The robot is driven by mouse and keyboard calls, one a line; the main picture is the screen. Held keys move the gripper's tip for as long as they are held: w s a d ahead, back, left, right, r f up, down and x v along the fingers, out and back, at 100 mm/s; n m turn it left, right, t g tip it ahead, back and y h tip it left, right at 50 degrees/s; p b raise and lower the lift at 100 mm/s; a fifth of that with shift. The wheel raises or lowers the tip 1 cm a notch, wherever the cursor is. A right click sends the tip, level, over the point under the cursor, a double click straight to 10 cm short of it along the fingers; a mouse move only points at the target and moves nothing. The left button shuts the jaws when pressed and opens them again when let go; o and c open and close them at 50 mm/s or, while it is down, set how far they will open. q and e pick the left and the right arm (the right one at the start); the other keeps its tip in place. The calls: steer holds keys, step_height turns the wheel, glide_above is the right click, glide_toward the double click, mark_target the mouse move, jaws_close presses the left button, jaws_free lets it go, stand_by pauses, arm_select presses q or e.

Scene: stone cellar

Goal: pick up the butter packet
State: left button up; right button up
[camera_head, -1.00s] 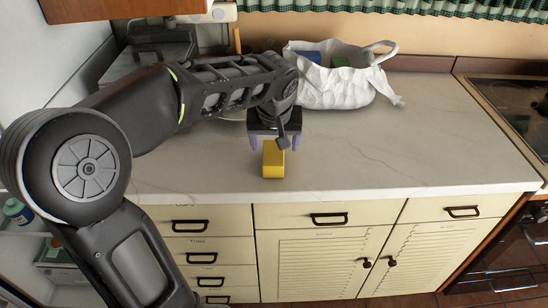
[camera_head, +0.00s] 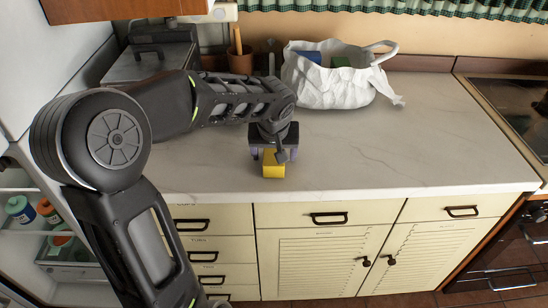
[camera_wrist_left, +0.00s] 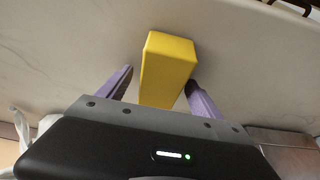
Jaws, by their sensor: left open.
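The butter packet is a yellow block (camera_head: 273,170) on the pale counter near its front edge. It also shows in the left wrist view (camera_wrist_left: 168,62), standing out from between the fingers. My left gripper (camera_head: 273,157) is right over the packet, pointing down, with one purple finger on each side of it. In the left wrist view the left gripper (camera_wrist_left: 160,85) is open, with a gap beside the packet at the left finger; the right finger is close to the packet, and I cannot tell if it touches. My right gripper is not in view.
A white bag (camera_head: 335,85) with blue and green things inside stands behind the gripper. A brown pot (camera_head: 240,62) and a grey appliance (camera_head: 160,50) stand at the back left. A stove (camera_head: 510,100) is at the right. The counter (camera_head: 420,145) right of the packet is clear.

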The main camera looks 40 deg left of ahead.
arm_select(q)
steer(key=shift+f+b, duration=0.1)
steer(key=shift+b, duration=0.2)
stand_by(0.6)
steer(key=shift+c, duration=0.2)
jaws_close()
stand_by(0.5)
